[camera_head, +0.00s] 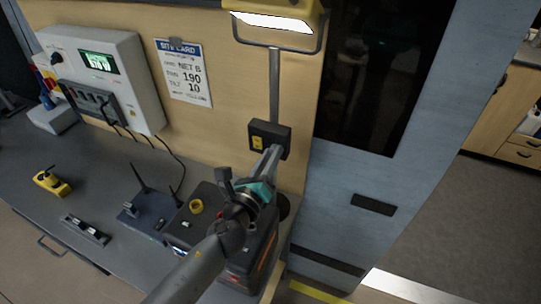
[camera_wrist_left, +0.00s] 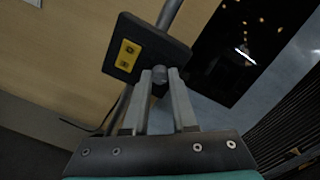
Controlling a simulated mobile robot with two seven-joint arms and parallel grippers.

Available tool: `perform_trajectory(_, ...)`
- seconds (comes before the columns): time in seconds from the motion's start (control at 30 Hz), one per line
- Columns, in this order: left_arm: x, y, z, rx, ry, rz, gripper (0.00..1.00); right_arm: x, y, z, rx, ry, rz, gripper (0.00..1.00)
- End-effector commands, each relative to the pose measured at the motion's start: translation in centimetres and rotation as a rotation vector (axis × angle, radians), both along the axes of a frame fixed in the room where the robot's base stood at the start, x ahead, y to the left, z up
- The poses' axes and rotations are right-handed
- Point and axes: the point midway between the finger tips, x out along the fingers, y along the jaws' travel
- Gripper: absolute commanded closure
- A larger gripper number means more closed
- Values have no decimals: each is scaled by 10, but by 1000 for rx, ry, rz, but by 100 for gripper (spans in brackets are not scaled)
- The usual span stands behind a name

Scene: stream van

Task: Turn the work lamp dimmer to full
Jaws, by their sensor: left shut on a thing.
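The work lamp (camera_head: 275,22) is yellow, at the top of the head view, and its panel glows white. A grey pole runs down from it to a black dimmer box (camera_head: 258,132) with a yellow label on the wooden wall. In the left wrist view the box (camera_wrist_left: 118,62) shows a grey round knob (camera_wrist_left: 160,78) at its lower right. My left gripper (camera_head: 273,152) reaches up to the box in the head view. In the wrist view its fingers (camera_wrist_left: 160,84) are shut on the knob, one on each side. The knob's setting cannot be read. My right gripper is not in view.
A white control box (camera_head: 135,85) with a green display and a site card (camera_head: 185,75) are on the wall. A router with antennas (camera_head: 150,208), a yellow item (camera_head: 50,182) and a small switch strip (camera_head: 84,229) lie on the grey counter. A blue-grey door (camera_head: 345,235) stands right.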

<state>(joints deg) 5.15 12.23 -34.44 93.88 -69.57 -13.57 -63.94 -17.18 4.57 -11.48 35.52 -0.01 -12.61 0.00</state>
Motion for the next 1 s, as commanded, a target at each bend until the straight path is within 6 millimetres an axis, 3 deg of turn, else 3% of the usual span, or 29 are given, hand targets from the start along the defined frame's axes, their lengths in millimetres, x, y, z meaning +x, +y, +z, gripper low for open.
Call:
perform_trajectory(0.43, 0, 0, 0, 12, -5, 0, 100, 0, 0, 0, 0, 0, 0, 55)
perform_trajectory(0.47, 0, 0, 0, 12, -5, 0, 71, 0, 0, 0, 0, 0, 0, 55)
perform_trajectory(0.53, 0, 0, 0, 11, -4, 0, 64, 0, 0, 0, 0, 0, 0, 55)
perform_trajectory(0.83, -1, 1, 0, 10, -4, 0, 62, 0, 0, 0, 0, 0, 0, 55)
perform_trajectory(1.0, -14, 6, -1, 10, -2, 0, 62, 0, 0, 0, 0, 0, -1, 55)
